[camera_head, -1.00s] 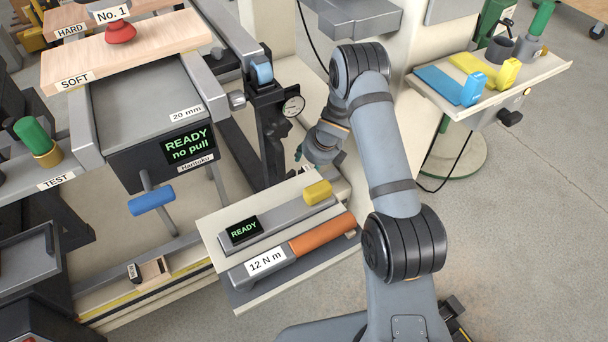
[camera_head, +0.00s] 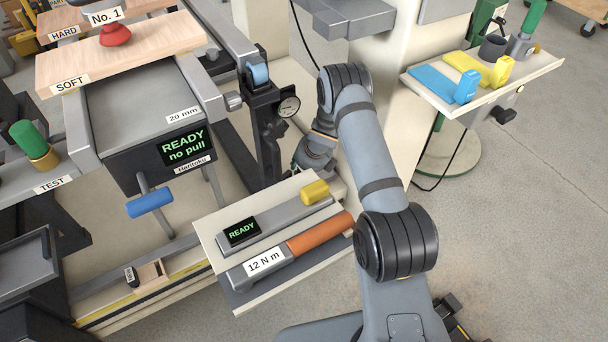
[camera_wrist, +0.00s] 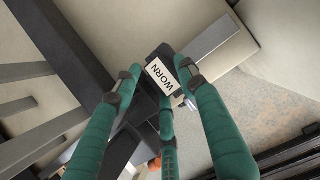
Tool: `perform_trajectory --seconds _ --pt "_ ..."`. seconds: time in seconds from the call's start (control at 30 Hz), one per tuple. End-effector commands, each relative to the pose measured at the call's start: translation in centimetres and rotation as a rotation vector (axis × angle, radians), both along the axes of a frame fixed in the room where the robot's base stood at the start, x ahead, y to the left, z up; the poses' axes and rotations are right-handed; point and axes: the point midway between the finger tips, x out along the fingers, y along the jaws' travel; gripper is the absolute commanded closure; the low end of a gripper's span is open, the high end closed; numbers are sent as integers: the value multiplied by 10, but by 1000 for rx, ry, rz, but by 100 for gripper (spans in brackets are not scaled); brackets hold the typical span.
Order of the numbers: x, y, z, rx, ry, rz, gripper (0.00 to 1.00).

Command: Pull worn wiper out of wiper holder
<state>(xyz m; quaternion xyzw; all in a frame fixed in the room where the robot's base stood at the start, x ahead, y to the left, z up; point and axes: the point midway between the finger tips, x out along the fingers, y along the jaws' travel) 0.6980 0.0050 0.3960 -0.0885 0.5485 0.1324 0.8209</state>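The worn wiper (camera_wrist: 164,77), a dark piece with a white WORN label, shows in the wrist view between the tips of my gripper (camera_wrist: 159,68). My gripper has three green fingers. A gap shows between the left fingertip and the label; the right fingertip is close against or over its edge. The third finger lies below it. A grey bar (camera_wrist: 212,38) runs up to the right from the wiper; I cannot tell whether it is the wiper holder. In the head view my wrist hangs beside the black post with the dial, and the wiper is hidden there.
A small bench (camera_head: 210,228) with a READY unit, a yellow block (camera_head: 315,191) and an orange-handled 12 N m wrench (camera_head: 320,232) stands below my wrist. The dial gauge (camera_head: 288,106) is close by. A shelf (camera_head: 540,70) with blue and yellow pieces is at the right.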

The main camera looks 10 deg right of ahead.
Motion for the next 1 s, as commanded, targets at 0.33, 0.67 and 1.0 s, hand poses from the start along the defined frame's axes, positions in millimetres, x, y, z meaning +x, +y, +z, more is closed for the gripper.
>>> perform_trajectory --seconds 0.33,0.67,1.0 --pt "0 0 0 0 0 0 81" --pt "0 0 0 0 0 0 94" --pt "1 0 18 0 -2 1 94"
